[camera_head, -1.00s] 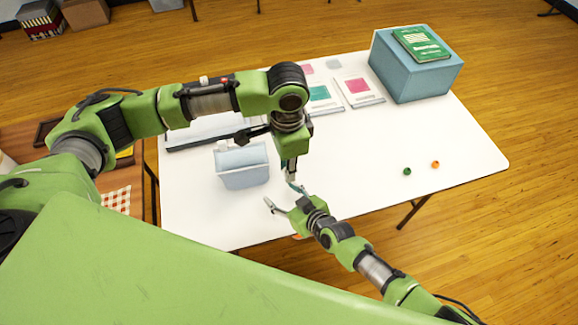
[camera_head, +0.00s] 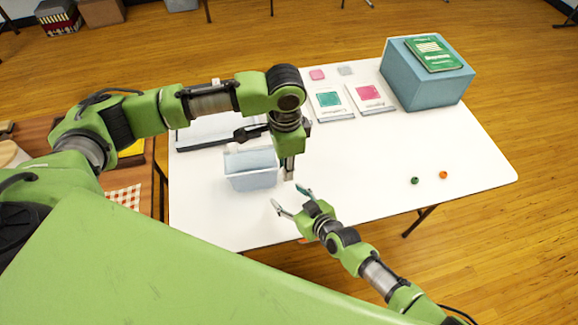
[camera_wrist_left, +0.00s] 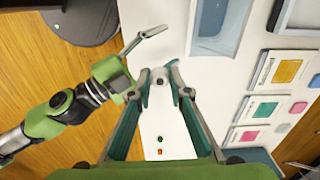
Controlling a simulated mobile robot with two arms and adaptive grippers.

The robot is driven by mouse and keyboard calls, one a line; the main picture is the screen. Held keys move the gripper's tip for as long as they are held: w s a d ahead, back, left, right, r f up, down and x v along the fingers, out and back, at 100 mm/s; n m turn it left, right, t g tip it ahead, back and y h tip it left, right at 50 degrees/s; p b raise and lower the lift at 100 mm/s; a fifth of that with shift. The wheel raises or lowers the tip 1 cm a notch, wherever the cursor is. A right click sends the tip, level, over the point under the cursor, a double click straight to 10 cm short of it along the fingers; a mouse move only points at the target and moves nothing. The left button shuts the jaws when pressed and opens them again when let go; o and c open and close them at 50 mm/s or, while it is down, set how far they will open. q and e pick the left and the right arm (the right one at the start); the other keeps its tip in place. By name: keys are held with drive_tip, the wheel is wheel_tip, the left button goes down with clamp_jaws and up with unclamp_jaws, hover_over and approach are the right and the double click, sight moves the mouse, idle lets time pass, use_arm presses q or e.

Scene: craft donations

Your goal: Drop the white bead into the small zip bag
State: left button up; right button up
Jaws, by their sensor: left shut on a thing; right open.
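My left gripper (camera_head: 289,176) points down over the near part of the white table. In the left wrist view its fingertips (camera_wrist_left: 160,78) are shut on a small pale thing, the white bead (camera_wrist_left: 160,74). My right gripper (camera_head: 289,197) is open and empty close beside and below it, with its fingers spread; it also shows in the wrist view (camera_wrist_left: 141,66). Several flat packets with coloured squares lie at the back of the table, including a teal one (camera_head: 331,100) and a pink one (camera_head: 371,94). I cannot tell which, if any, is the small zip bag.
A pale blue bin (camera_head: 250,177) stands left of my grippers. A dark-edged tray (camera_head: 200,140) lies behind it. A green bead (camera_head: 415,180) and an orange bead (camera_head: 443,175) lie at the right. A blue box (camera_head: 425,82) bears a green book (camera_head: 433,53). The table's middle right is clear.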

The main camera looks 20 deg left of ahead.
sight(253, 148)
drive_tip(key=shift+r+p, duration=0.7)
drive_tip(key=shift+r, duration=0.05)
use_arm(q)
drive_tip(key=w+a+p, duration=0.1)
drive_tip(key=w+a, duration=0.2)
drive_tip(key=a, duration=0.7)
drive_tip(key=shift+f, duration=0.2)
use_arm(e)
drive_tip(key=shift+r, duration=0.55)
idle(0.9)
use_arm(q)
drive_tip(key=shift+a, duration=0.2)
drive_tip(key=shift+f, duration=0.3)
idle(0.5)
drive_tip(key=shift+f, duration=0.35)
use_arm(e)
drive_tip(key=shift+r, duration=0.1)
use_arm(q)
drive_tip(key=shift+f+p, duration=0.35)
drive_tip(key=shift+f, duration=0.05)
use_arm(e)
drive_tip(key=shift+r, duration=0.2)
idle(0.4)
